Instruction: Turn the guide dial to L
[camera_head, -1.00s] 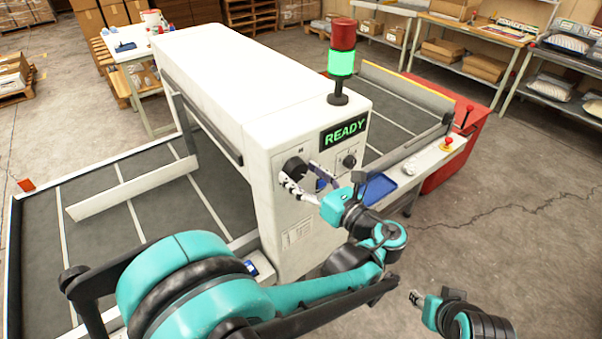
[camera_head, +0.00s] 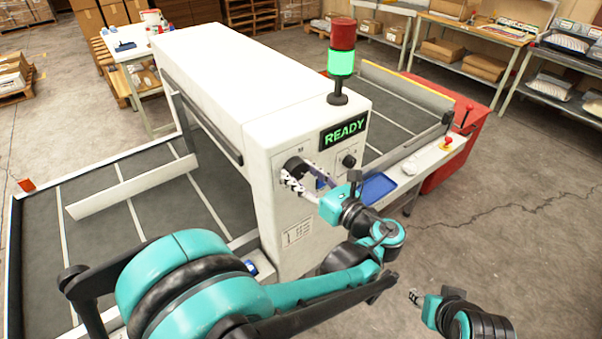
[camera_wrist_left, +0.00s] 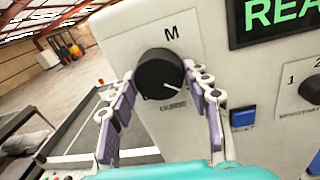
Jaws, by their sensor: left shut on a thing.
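The guide dial (camera_head: 294,165) is a round black knob on the white machine's end panel. In the left wrist view the dial (camera_wrist_left: 158,72) has an M above it and a partly covered label below. Its white mark points to the lower right. No L shows. My left gripper (camera_head: 306,180) is at the dial, its two fingers on either side of the knob and shut on it. The fingers also show in the left wrist view (camera_wrist_left: 160,88). My right gripper (camera_head: 415,297) hangs low at the right, away from the machine; its fingers are too small to read.
A READY display (camera_head: 344,130) and a smaller black knob (camera_head: 349,161) sit right of the dial. A blue button (camera_wrist_left: 243,117) is close to the right finger. A blue tray (camera_head: 378,188) and a red cabinet (camera_head: 465,150) are further right. Open floor lies at the front right.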

